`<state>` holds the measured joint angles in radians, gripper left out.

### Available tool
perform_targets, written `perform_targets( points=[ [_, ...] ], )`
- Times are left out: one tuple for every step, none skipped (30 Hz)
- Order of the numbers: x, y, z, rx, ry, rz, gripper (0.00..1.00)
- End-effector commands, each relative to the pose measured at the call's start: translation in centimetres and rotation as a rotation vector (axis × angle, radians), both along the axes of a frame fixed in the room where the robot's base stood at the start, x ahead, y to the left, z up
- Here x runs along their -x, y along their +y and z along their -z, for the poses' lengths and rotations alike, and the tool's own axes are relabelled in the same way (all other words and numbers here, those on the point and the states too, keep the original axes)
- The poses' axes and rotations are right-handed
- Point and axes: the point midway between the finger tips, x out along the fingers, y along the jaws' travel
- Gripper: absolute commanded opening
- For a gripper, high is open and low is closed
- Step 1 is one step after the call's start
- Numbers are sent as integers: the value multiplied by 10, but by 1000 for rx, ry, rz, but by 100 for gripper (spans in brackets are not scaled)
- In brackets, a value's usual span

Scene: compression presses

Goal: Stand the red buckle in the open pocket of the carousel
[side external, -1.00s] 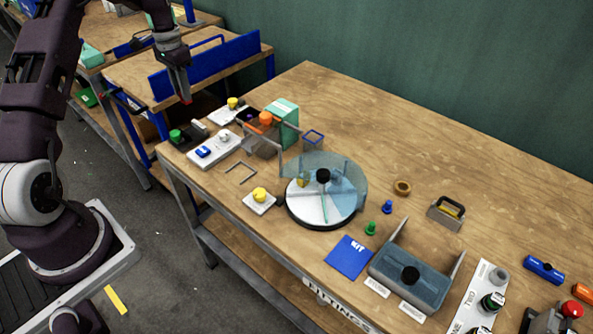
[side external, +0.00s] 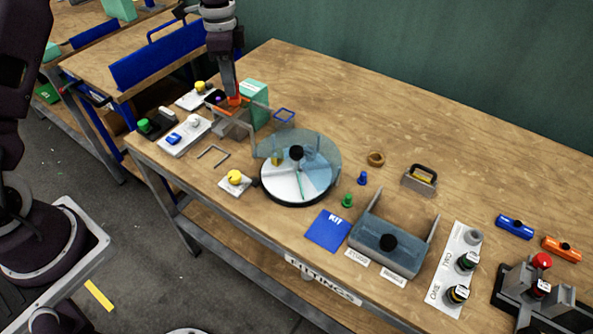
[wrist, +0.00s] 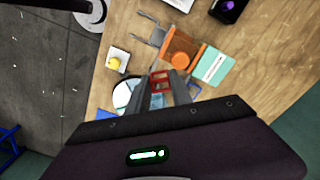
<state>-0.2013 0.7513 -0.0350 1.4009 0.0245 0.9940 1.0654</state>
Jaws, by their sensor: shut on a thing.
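My gripper (side external: 234,96) is shut on the red buckle, which shows as a small red frame (wrist: 160,82) between the fingertips in the wrist view. In the side view my gripper is in front of or above the orange-topped fixture, and the buckle is hard to separate from the orange there. The carousel (side external: 284,184) is a round white disc with a dark rim, a black centre knob (side external: 296,153) and a clear curved cover. Part of its front is uncovered. A yellow piece (side external: 277,160) shows behind the cover. I cannot tell which pocket is open.
The orange-topped fixture (wrist: 183,44) and a teal box (wrist: 213,66) stand near my gripper. A yellow button on a white plate (side external: 236,187) is left of the carousel. Green and blue pegs (side external: 347,201) and a grey-blue press (side external: 385,252) are to its right. The bench's back right is clear.

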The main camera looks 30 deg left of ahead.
Motion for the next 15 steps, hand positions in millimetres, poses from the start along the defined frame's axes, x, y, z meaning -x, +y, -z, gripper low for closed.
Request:
perform_targets(
  points=[
    [5, -31, -1, 0, 1, 99, 0],
    [8, -47, -1, 0, 1, 157, 0],
    [13, -67, 0, -1, 0, 228, 0],
    [16, -80, 0, -1, 0, 276, 0],
    [20, -92, -1, -1, -1, 320, 0],
    [25, -106, -1, -1, -2, 375, 0],
    [29, -116, 0, -1, -2, 412, 0],
    [32, -124, 0, -2, -1, 443, 0],
    [37, -134, 0, -2, -2, 486, 0],
    [39, -140, 0, -2, -2, 509, 0],
    [42, -147, 0, -1, -3, 535, 0],
    [46, -154, -1, -2, -4, 565, 0],
    [49, -159, -1, -1, -5, 585, 0],
    [51, -164, -1, -2, -4, 605, 0],
    [55, -170, 0, -2, -4, 630, 0]
  ],
)
